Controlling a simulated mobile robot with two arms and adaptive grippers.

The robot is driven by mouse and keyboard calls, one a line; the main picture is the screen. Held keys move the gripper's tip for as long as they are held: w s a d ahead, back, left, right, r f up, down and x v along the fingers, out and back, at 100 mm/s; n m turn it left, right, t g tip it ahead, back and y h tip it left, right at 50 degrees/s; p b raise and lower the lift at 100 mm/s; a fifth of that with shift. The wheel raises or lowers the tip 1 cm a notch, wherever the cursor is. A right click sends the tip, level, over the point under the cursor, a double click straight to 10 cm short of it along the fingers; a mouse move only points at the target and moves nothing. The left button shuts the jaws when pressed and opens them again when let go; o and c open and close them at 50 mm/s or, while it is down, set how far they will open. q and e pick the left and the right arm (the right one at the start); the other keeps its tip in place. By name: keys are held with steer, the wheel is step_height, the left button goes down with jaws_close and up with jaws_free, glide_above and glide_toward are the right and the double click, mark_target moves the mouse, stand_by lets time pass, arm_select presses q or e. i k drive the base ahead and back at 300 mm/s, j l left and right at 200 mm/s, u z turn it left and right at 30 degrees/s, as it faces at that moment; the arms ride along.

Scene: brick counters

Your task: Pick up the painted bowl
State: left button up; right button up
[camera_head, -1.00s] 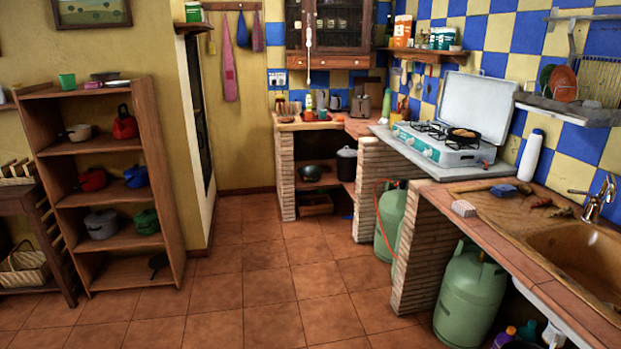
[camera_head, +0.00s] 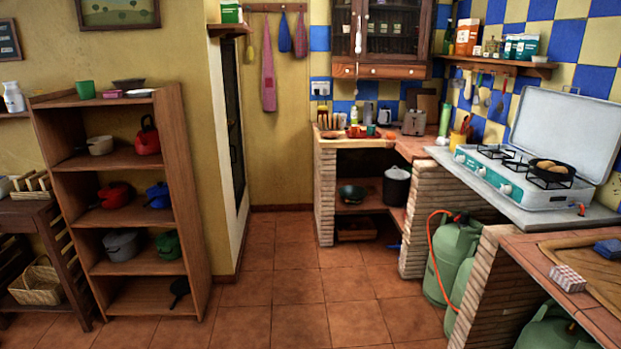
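No bowl is clearly recognisable as painted at this size. A dark bowl (camera_head: 352,193) sits on the low shelf under the far brick counter, left of a dark pot. Another small dark bowl-like dish (camera_head: 129,85) rests on top of the wooden shelf unit at left, behind a pale plate (camera_head: 139,93). I cannot tell which of these is the painted bowl. Neither of my grippers is in view.
The wooden shelf unit (camera_head: 103,282) with pots stands at left. The tiled floor (camera_head: 300,300) in the middle is clear. Brick counters, green gas bottles (camera_head: 447,262) and a stove (camera_head: 515,178) with a pan line the right. A lidded pot (camera_head: 396,188) stands beside the low bowl.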

mark_target(353, 195)
steer(key=i, duration=4.65)
steer(key=i+j+z, duration=0.1)
steer(key=i+z, duration=0.2)
steer(key=i, duration=0.25)
steer(key=i+j+z, duration=0.2)
steer(key=i+z, duration=0.15)
steer(key=i, duration=0.15)
steer(key=i+j+z, duration=0.3)
steer(key=i, duration=0.2)
